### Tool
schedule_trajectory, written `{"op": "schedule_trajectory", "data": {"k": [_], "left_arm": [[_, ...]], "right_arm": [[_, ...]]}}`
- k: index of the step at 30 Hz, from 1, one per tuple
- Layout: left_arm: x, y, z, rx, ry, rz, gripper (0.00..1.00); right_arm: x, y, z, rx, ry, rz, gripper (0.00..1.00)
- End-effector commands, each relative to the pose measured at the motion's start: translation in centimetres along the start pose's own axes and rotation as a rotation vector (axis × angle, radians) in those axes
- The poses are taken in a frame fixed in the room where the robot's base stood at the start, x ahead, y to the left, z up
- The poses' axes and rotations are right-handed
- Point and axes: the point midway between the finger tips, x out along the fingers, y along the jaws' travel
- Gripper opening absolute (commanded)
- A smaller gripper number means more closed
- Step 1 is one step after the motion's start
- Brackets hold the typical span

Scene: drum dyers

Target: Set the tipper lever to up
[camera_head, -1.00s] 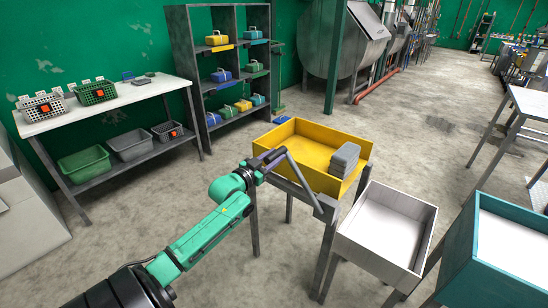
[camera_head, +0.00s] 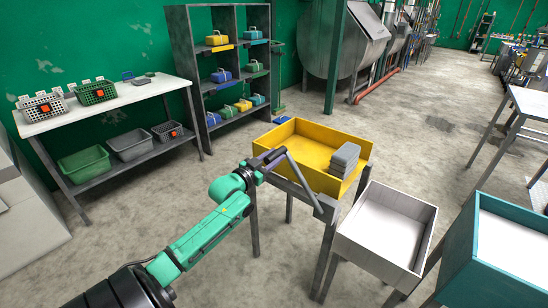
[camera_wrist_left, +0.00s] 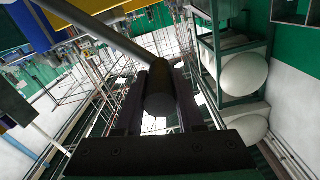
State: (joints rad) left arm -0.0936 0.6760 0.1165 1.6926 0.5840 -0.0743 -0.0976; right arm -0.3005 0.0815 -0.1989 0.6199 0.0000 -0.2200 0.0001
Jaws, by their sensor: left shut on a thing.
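The tipper lever (camera_head: 304,182) is a grey bar on the front side of the yellow tipper tray's stand. It slants from its lower end at the right up to its upper end at the left. My left gripper (camera_head: 268,158) is at the upper end, in front of the tray's left corner. In the left wrist view, the lever's dark round handle (camera_wrist_left: 159,92) sits between the two fingers of my left gripper (camera_wrist_left: 158,85), which are shut on it. The lever's grey bar runs off to the upper left there. My right gripper does not show.
The yellow tray (camera_head: 345,143) holds a stack of grey blocks (camera_head: 345,160). A white tray (camera_head: 400,213) and a teal tray (camera_head: 462,255) stand at the right. A white-topped bench (camera_head: 105,103) and shelves (camera_head: 193,80) stand at the back left. Floor is clear between.

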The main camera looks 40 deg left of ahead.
Motion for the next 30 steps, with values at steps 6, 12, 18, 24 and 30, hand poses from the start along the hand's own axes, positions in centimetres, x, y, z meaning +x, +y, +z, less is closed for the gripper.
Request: {"op": "schedule_trajectory", "data": {"k": [6, 12, 18, 24, 30], "left_arm": [[0.0, 0.3, -0.6, 0.021, -0.001, 0.001, 0.00], [0.0, 0.7, -1.0, 0.040, 0.001, 0.001, 0.00], [0.1, 1.2, -1.7, 0.064, 0.006, 0.003, 0.00], [0.1, 2.2, -3.1, 0.112, 0.012, 0.003, 0.00], [0.1, 4.4, -5.4, 0.225, 0.013, 0.003, 0.00]], "right_arm": [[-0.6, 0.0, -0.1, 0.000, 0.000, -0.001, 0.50], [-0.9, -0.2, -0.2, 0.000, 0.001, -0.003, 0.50], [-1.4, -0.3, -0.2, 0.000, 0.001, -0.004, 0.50], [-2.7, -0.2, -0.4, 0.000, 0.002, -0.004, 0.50], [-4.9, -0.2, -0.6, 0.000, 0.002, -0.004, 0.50]]}}
